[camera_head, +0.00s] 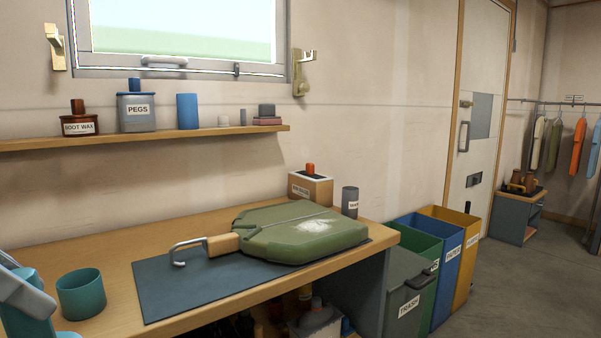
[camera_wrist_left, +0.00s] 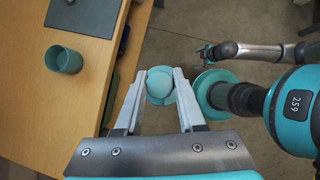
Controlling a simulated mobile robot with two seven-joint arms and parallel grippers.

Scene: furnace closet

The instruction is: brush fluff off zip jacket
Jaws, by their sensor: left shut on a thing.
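A green zip jacket (camera_head: 275,238) lies on a dark mat (camera_head: 175,290) on the wooden bench, on a hanger whose metal hook (camera_head: 180,253) points left. A white patch of fluff (camera_head: 304,225) sits on the jacket's upper right part. My left gripper (camera_head: 25,292) is at the lower left edge of the head view, left of the mat and away from the jacket. In the left wrist view its fingers are shut on a pale teal round thing (camera_wrist_left: 160,84), whose kind I cannot tell. A grey arm of mine (camera_wrist_left: 270,50) shows there; its gripper is too small to judge.
A teal cup (camera_head: 82,294) stands on the bench beside my left gripper. A labelled box (camera_head: 310,188) and a dark cylinder (camera_head: 350,201) stand behind the jacket. Bins, including a grey trash bin (camera_head: 408,285), stand right of the bench. A shelf (camera_head: 150,140) runs above.

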